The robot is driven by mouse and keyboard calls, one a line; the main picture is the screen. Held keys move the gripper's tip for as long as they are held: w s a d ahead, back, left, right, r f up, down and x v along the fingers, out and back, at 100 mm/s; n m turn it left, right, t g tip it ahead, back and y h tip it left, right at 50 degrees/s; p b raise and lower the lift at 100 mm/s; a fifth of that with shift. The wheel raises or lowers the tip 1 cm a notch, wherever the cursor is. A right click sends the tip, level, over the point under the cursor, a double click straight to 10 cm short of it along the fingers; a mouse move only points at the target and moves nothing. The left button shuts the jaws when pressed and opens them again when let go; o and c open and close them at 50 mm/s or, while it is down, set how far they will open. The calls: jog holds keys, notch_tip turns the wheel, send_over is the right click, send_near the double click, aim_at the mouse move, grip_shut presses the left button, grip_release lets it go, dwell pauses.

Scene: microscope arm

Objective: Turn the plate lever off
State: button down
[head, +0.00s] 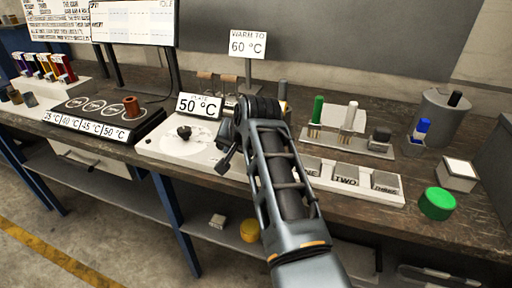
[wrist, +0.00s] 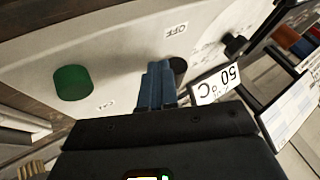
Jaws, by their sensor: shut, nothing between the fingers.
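The plate unit (head: 165,148) is a white box on the bench, with a sign reading 50 °C (head: 200,106) on it. A black knob (head: 184,132) stands on its top. In the wrist view the white panel (wrist: 110,45) carries an OFF label (wrist: 176,30). A dark rounded part (wrist: 179,66), possibly the lever, shows just right of my fingers and is partly hidden by them. My gripper (wrist: 156,70) is shut and empty, close to this part; whether they touch I cannot tell. In the head view my gripper (head: 224,158) is at the unit's right side, partly hidden by my arm.
A green knob (wrist: 72,82) sits on the panel to the left in the wrist view. Right of my arm are a labelled block row (head: 345,178), a rack of coloured handles (head: 348,135) and a green cylinder (head: 437,203). A heater strip (head: 100,118) stands to the left.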

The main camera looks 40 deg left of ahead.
jog(key=shift+s+a, duration=0.45)
dwell(0.3)
jog(key=shift+r, duration=0.1)
